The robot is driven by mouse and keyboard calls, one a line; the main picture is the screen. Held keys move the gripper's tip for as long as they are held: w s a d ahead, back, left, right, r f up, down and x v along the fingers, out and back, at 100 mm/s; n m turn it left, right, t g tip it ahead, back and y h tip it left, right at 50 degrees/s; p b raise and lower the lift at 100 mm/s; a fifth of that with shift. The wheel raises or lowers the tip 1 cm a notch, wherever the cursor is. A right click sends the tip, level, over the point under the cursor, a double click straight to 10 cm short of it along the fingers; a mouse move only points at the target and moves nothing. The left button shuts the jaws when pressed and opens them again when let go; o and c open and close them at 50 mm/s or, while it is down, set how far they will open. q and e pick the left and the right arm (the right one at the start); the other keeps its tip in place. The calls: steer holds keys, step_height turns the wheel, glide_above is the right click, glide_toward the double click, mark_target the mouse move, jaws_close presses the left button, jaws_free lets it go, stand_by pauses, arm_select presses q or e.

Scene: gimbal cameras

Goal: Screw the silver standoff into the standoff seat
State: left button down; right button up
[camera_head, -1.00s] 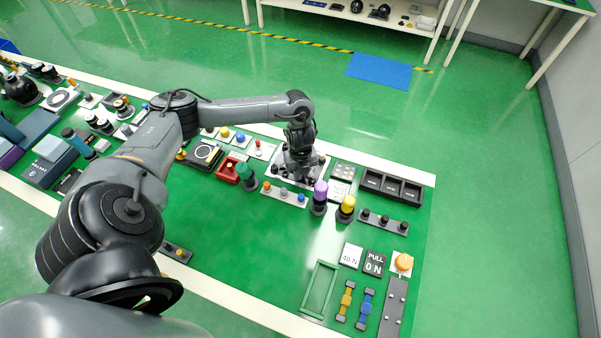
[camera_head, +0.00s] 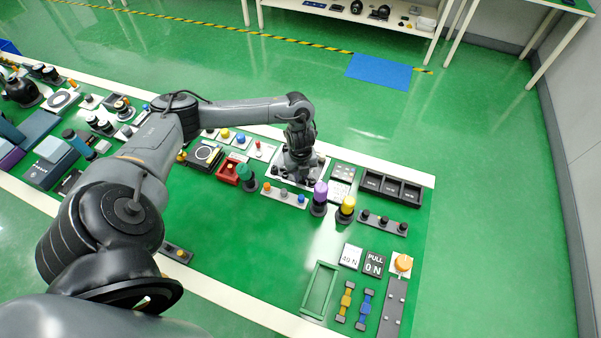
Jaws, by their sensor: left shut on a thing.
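My left gripper (camera_head: 299,172) points down at the pale plate (camera_head: 277,174) near the far edge of the green table. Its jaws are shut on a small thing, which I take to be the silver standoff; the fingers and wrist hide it. Small dark parts stand on the plate around the fingertips. The standoff seat cannot be told apart under the gripper, nor can I see whether the standoff touches it. My right gripper is not in view.
A rail with orange, grey and blue pegs (camera_head: 275,190) lies just in front of the plate. Close by stand a green-topped post (camera_head: 245,172), a purple-topped post (camera_head: 320,190) and a yellow-topped post (camera_head: 347,205). Black bins (camera_head: 392,180) are to the right. The table's front middle is clear.

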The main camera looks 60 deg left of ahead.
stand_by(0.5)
arm_select(q)
steer(key=shift+f+m+b, duration=0.1)
steer(key=shift+m+b, duration=0.25)
steer(key=shift+m, duration=0.55)
steer(key=shift+m+b, duration=0.45)
steer(key=shift+m, duration=0.95)
steer(key=c, duration=1)
jaws_free()
